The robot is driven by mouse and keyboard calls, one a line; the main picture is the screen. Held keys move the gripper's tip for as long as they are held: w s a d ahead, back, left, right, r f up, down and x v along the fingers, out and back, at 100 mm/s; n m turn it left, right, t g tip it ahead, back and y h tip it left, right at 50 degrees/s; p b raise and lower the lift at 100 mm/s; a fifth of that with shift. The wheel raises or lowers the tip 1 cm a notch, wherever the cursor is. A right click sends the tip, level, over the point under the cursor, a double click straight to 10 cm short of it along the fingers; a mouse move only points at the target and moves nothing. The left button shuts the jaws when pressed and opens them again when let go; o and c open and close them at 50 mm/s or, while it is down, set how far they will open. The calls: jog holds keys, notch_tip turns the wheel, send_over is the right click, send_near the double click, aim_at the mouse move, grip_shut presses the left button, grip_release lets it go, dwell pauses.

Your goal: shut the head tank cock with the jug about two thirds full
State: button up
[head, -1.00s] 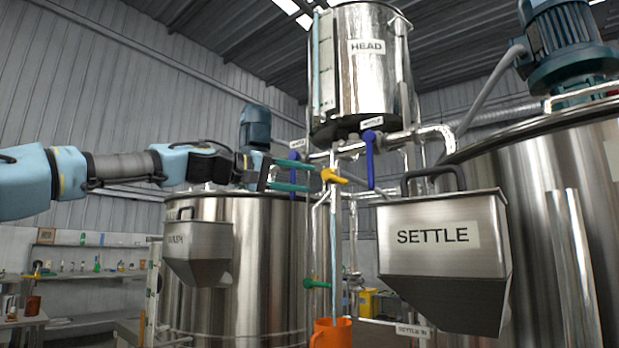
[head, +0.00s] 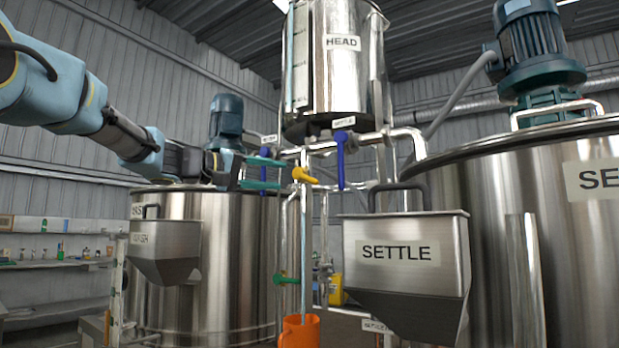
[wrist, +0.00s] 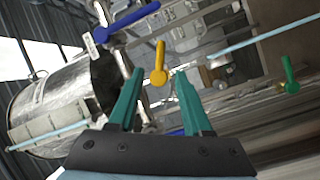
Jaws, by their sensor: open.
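The steel head tank (head: 338,75), labelled HEAD, stands high at centre. Below it a yellow cock handle (head: 304,175) sits on the vertical pipework and points right and slightly down. My gripper (head: 284,174) is open, its teal fingers just left of the yellow handle. In the wrist view the same handle (wrist: 159,63) shows between and just beyond the fingertips (wrist: 160,75), with nothing held. A pale blue stream or tube (head: 304,245) runs down towards the orange jug (head: 300,331) at the bottom edge. The jug's level is hidden.
Blue handles (head: 341,160) hang close right of the yellow one and behind my fingers. A green handle (head: 286,279) is lower down. The SETTLE hopper (head: 405,265) stands at front right, the wash hopper (head: 165,250) at left.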

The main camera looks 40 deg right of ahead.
aim_at(307, 179)
jog(key=d+p, duration=0.1)
jog(key=d, duration=0.2)
jog(key=s+d+p, duration=0.1)
jog(key=d+p, duration=0.2)
jog(key=d, duration=0.2)
jog(key=shift+s+d+r, duration=0.2)
jog(key=shift+d, duration=0.1)
jog(key=shift+s+d+f+p, duration=0.1)
jog(key=shift+d+f+p, duration=0.1)
jog(key=shift+d+p, duration=0.5)
jog(key=shift+d, duration=0.1)
grip_shut()
